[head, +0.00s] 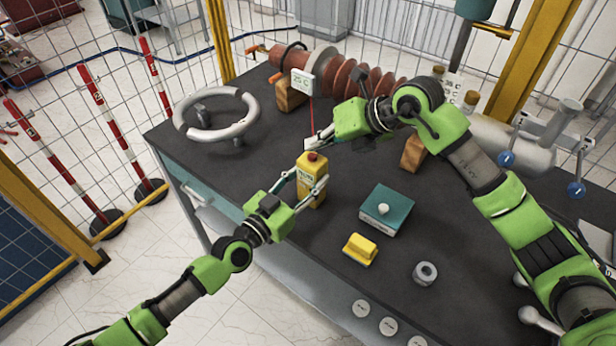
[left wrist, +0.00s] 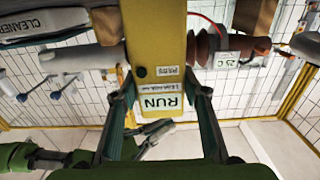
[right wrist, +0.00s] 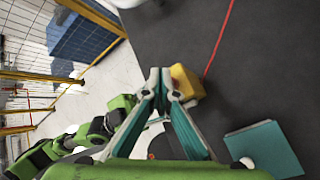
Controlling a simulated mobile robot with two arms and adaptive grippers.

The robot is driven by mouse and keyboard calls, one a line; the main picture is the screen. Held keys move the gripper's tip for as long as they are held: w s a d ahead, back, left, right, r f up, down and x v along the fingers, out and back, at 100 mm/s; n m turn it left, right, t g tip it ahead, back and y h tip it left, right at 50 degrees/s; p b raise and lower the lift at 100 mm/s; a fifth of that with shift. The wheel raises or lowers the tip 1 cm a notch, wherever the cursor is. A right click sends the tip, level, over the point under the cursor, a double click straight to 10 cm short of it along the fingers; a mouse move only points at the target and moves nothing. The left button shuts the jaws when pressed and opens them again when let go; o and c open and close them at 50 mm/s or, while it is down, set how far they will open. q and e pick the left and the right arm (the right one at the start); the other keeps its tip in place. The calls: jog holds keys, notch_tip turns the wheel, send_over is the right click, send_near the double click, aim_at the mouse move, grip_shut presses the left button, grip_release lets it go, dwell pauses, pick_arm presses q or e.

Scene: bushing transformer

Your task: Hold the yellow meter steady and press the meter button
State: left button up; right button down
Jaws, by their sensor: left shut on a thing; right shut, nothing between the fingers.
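The yellow meter (head: 311,190) stands upright near the bench's left front edge, with a red button (head: 312,157) on top. My left gripper (head: 312,188) is shut on the meter from the front left. The left wrist view shows the meter's yellow face (left wrist: 158,45) between its fingers, with a display reading RUN. My right gripper (head: 312,144) is shut and empty, its fingertips just above and beside the button; whether they touch it I cannot tell. In the right wrist view the meter (right wrist: 187,82) is partly hidden behind these fingertips, and the button is not clear.
A teal box with a white knob (head: 388,212), a yellow block (head: 360,249) and a metal ring (head: 425,273) lie right of the meter. A grey wheel (head: 218,117) is at the back left. The ribbed brown bushing (head: 345,77) lies behind, with a red cable (head: 310,112) nearby.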

aim_at(315, 157)
jog(key=shift+r, duration=2.55)
pick_arm(q)
jog(key=o, duration=1.4)
jog(key=shift+o, duration=0.2)
jog(key=v, duration=1.2)
